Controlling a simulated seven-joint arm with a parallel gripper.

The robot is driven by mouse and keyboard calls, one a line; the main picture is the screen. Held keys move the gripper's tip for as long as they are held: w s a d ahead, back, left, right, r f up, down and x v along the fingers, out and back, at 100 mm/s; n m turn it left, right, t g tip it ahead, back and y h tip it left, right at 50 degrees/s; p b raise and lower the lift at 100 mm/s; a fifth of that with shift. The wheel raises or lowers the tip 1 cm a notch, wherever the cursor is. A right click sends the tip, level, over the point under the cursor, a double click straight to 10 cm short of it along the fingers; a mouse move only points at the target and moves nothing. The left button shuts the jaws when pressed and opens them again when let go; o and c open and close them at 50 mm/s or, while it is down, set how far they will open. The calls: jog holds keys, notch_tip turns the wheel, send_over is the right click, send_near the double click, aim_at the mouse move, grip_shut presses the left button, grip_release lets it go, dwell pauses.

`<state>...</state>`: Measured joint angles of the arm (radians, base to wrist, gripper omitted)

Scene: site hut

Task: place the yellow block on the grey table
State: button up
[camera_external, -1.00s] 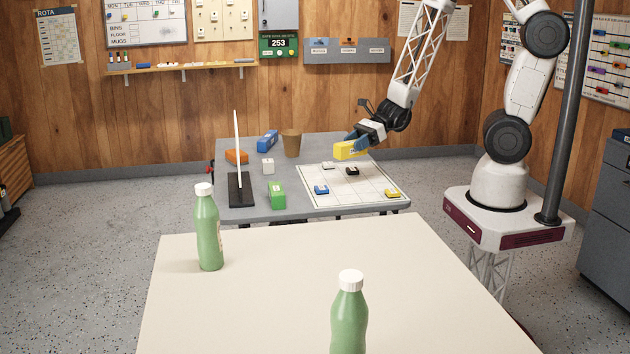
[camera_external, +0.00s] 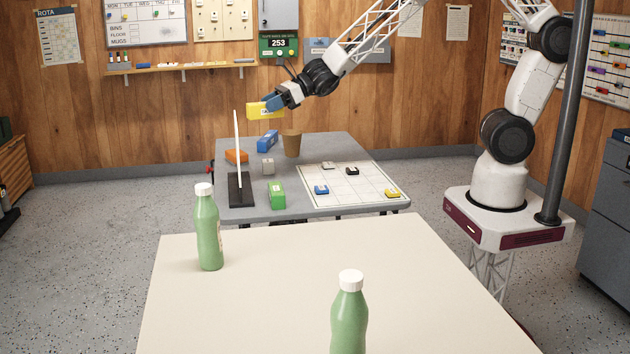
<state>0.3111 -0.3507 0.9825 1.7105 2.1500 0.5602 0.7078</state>
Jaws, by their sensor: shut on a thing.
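The yellow block (camera_external: 262,111) is held in the air by my gripper (camera_external: 275,105), which is shut on it. The block is above the far left part of the grey table (camera_external: 245,207), higher than the things standing there and clear of the tabletop. In the picture it appears above the blue block and right beside the top of the upright white panel. My gripper's blue fingers cover the block's right end.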

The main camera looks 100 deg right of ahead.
aim_at(249, 106)
jog(key=shift+m+h, duration=0.5)
jog(key=shift+h, duration=0.1)
jog(key=w+a+r, duration=0.1)
jog(key=w, duration=0.1)
jog(key=w+a+r, duration=0.1)
jog(key=w+r, duration=0.1)
jog(key=w+a+r, duration=0.1)
jog(key=w+r, duration=0.1)
jog(key=shift+w+a+r, duration=0.1)
jog(key=shift+w, duration=0.25)
jog(key=w+a+r+m+h, duration=0.1)
jog(key=w+a, duration=0.4)
jog(key=shift+r, duration=0.35)
jog(key=shift+a, duration=0.25)
jog(key=a, duration=0.6)
jog(key=shift+a, duration=0.35)
jog(key=shift+r, duration=0.1)
dwell(2.0)
